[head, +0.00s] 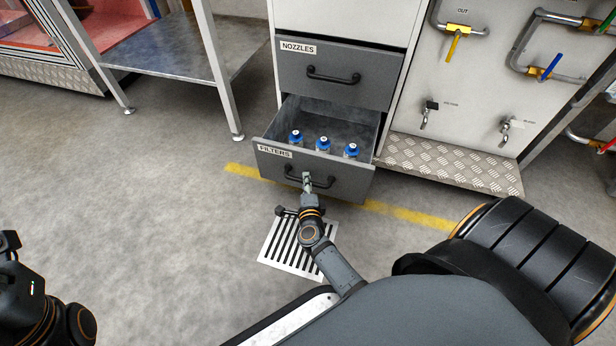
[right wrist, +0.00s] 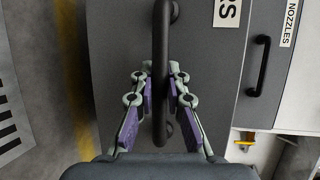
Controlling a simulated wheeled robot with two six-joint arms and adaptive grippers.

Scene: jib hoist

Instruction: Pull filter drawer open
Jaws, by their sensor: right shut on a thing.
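The filter drawer (head: 268,160) is the lower grey drawer, labelled FILTERS. It stands pulled out from the cabinet, with its inside showing. Three blue-capped bottles (head: 322,144) stand in it. Its black bar handle (head: 292,178) is on the drawer front. My right gripper (head: 307,177) is at this handle. In the right wrist view its pads lie on both sides of the black handle (right wrist: 161,50), and the gripper is shut on it. Part of my left arm shows at the lower left of the head view, but its fingers are not visible.
Above is the shut NOZZLES drawer (head: 340,74). Right of the cabinet is a panel with pipes and taps (head: 453,40) over a treadplate step (head: 450,165). A metal table (head: 190,50) stands to the left. A floor grate (head: 290,250) lies before the drawer. Floor at left is clear.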

